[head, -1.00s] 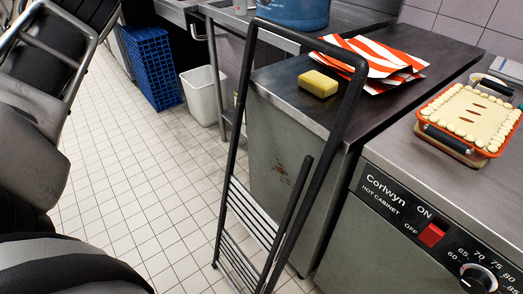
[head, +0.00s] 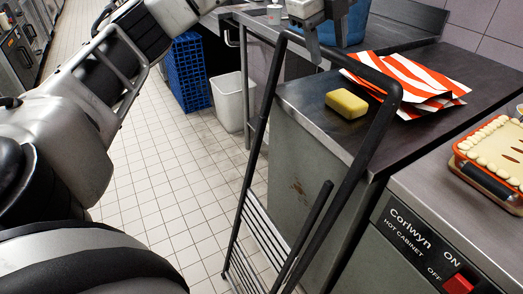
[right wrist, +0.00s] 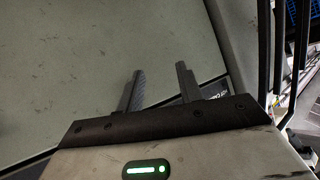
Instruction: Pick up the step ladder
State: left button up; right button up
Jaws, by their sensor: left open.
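The step ladder (head: 256,140) stands upright on the tiled floor, a black tubular frame with pale slatted steps low down, in front of the steel counter. My left gripper (head: 328,38) is at the top of the head view, open, by the ladder's top bar; one finger points down close to the bar. I cannot tell whether it touches. My right gripper (right wrist: 160,68) is open and empty in the right wrist view, in front of a grey panel. Dark bars that look like the ladder (right wrist: 265,50) show at that view's right side.
A yellow sponge (head: 346,103) and red-striped packets (head: 410,82) lie on the counter. A hot cabinet (head: 430,235) with a pie dish (head: 495,155) on top stands at right. A white bin (head: 232,102) and blue crates (head: 190,72) stand behind. Floor to the left is clear.

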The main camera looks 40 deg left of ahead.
aim_at(332, 60)
pick_arm(q)
jog(key=x, duration=0.4)
jog(key=shift+w+d+f, duration=0.1)
jog(key=shift+f, duration=0.25)
jog(key=shift+c, duration=0.4)
grip_shut()
jog(key=shift+r, duration=0.25)
jog(key=shift+r, duration=0.1)
